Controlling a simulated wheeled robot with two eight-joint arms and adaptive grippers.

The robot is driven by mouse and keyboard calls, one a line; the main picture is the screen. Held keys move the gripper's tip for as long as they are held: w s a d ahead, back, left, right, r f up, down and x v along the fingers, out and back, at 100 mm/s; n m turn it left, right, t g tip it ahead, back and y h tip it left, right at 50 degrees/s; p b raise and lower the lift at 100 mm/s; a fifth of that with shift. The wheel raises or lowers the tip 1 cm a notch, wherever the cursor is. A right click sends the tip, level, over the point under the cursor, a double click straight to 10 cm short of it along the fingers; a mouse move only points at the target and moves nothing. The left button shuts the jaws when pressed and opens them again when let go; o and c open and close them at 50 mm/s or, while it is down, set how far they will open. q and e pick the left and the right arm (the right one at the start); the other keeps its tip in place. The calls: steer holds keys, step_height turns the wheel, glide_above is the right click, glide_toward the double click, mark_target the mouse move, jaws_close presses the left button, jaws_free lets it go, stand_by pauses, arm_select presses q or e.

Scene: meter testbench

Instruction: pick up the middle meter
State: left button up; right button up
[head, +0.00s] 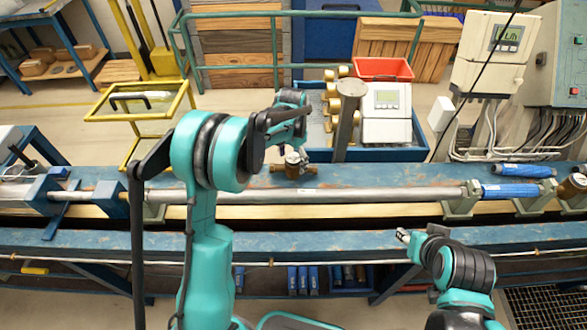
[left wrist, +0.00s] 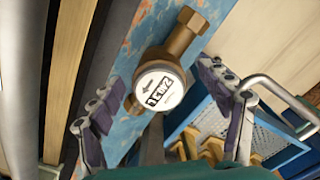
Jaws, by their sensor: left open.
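The middle meter (head: 293,166) is a small brass water meter on the blue bench rail behind the long grey pipe. In the left wrist view the meter (left wrist: 158,88) shows a round white dial and a brass body, with threaded brass ends. My left gripper (head: 300,148) is over the meter in the head view. In the left wrist view its two fingers (left wrist: 165,112) stand apart on either side of the meter, open and holding nothing. I cannot tell whether a finger touches it. My right gripper (head: 404,236) is over the front rail, far from the meter; its jaw state is unclear.
The grey pipe (head: 330,196) runs along the bench in front of the meter. A grey post (head: 347,110) and a blue crate (head: 400,152) with a white device (head: 386,112) stand behind. Another brass meter (head: 573,186) sits at the right end, near blue cylinders (head: 512,190).

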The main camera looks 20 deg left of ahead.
arm_select(q)
steer(key=f, duration=0.2)
steer(key=f+b, duration=0.1)
steer(key=f, duration=0.1)
steer(key=shift+w+d+f, duration=0.15)
steer(key=shift+w+f, duration=0.05)
steer(key=shift+f, duration=0.1)
steer(key=shift+r, duration=0.1)
jaws_close()
